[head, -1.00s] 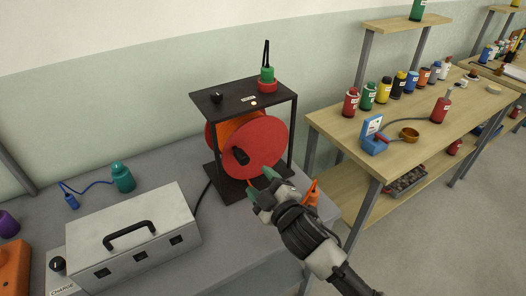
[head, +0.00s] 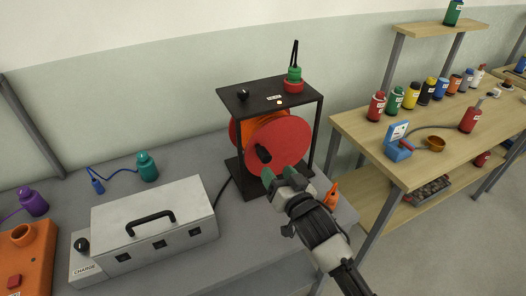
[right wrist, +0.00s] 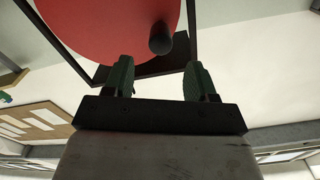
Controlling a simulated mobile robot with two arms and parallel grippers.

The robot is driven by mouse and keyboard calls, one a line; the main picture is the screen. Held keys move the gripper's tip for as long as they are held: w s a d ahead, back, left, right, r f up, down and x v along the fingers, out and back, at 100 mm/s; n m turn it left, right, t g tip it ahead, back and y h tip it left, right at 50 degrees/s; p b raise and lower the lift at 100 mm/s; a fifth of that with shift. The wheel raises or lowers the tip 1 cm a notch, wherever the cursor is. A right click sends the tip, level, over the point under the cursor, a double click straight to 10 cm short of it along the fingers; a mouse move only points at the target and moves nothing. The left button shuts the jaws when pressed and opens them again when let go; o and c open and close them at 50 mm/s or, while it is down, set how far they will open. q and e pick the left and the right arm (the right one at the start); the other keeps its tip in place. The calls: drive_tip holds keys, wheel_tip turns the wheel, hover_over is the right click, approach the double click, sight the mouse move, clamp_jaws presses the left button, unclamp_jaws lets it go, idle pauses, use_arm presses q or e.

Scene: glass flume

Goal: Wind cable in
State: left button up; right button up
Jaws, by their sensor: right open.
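The cable reel (head: 283,148) has a red disc front and orange behind it, in a black frame on the grey bench. A black crank knob (head: 263,153) sticks out from the disc; it also shows in the right wrist view (right wrist: 160,38). My right gripper (head: 279,177) is open and empty, just in front of and below the knob. In the right wrist view the knob lies beyond the gap between its green fingertips (right wrist: 160,78), apart from them. An orange plug-like piece (head: 332,194) stands right of the reel, partly behind my arm. My left gripper is not in view.
The frame's top (head: 262,97) carries a black knob, a small light and a green-and-red piece (head: 294,78). A grey charge box (head: 155,222) stands left of the reel. A wooden shelf table (head: 425,130) with bottles stands to the right, past a floor gap.

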sight(263, 153)
drive_tip(key=p+x, duration=0.1)
drive_tip(key=x, duration=0.8)
drive_tip(key=shift+w, duration=0.1)
drive_tip(key=shift+f, duration=0.1)
clamp_jaws()
